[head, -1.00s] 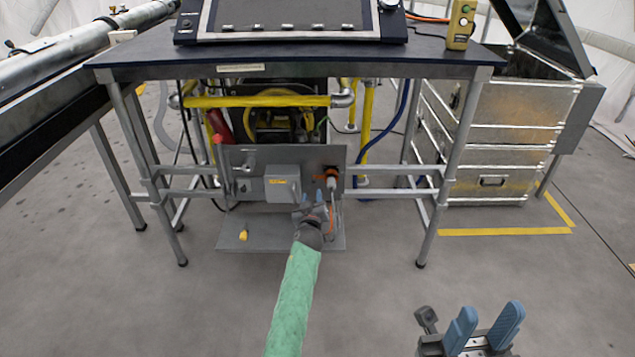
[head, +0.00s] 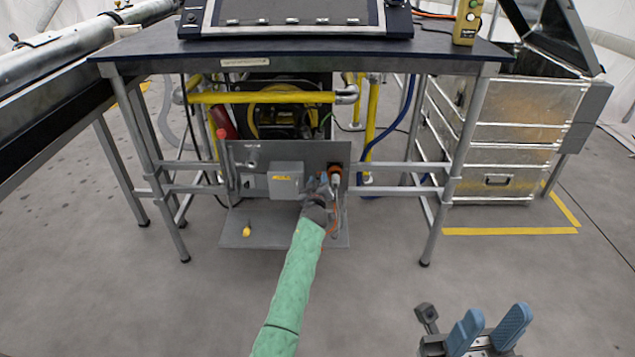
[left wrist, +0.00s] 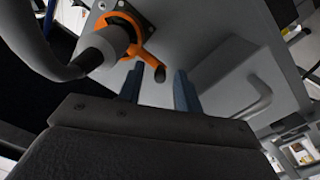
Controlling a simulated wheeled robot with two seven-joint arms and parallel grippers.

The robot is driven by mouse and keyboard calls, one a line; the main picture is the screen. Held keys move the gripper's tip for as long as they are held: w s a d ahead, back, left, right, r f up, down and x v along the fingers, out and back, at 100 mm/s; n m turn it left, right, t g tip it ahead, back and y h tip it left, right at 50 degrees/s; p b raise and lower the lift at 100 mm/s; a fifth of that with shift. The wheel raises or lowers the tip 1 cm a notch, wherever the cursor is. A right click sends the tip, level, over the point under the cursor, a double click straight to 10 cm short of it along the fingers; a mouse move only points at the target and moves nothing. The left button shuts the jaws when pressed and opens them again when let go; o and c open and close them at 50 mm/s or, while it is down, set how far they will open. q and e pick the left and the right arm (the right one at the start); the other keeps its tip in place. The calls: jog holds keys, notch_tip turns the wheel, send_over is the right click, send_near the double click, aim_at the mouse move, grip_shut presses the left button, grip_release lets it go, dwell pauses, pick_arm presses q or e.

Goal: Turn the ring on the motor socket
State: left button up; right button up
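The motor socket sits on the upright grey panel (head: 256,160) under the table, with a grey plug (left wrist: 105,43) and its cable in it. The orange ring (left wrist: 128,22) goes around the socket. Its orange lever (left wrist: 148,56) ends in a dark tip that points toward my gripper. My left gripper (head: 324,183) is at the socket and hides part of it in the head view. In the left wrist view its two blue fingers (left wrist: 158,88) are apart, with the lever tip between or just beyond their ends; contact cannot be told. My right gripper (head: 489,328) is open and empty, low at the right.
A grey box (head: 286,181) with a yellow label sits on the panel left of the socket. The dark table top (head: 420,52) overhangs the panel, with metal legs at the sides. Metal drawers (head: 505,160) stand at the right. The floor in front is clear.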

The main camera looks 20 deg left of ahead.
pick_arm(q)
grip_shut()
